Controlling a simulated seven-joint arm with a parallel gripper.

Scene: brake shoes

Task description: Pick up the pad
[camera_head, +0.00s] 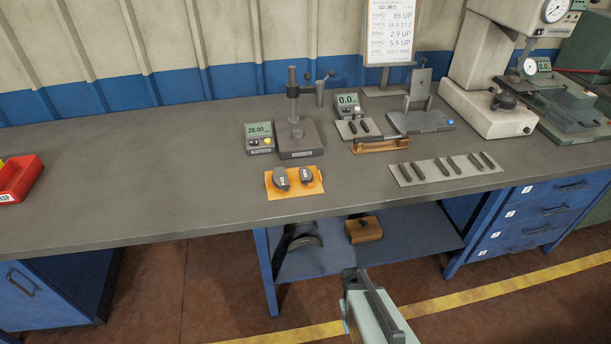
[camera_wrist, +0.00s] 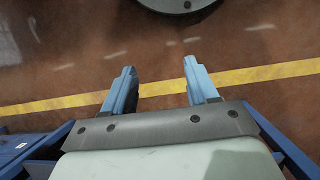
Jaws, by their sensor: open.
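Several small slim dark pads (camera_head: 443,167) lie in pairs on a grey strip mat (camera_head: 402,173) at the right of the bench. Two thicker grey blocks (camera_head: 281,178) with labels lie on an orange mat (camera_head: 273,192) nearer the middle. I cannot tell which piece is the pad named in the task. My gripper (camera_wrist: 159,70) is open and empty in the wrist view, with its blue fingers apart over the floor. In the head view my gripper is low, in front of the bench edge, away from all these pieces.
The grey bench (camera_head: 130,180) is bare at left, apart from a red bin (camera_head: 20,180). A gauge stand (camera_head: 295,120), a clamp fixture (camera_head: 420,118) and a tester (camera_head: 490,105) stand along its back.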

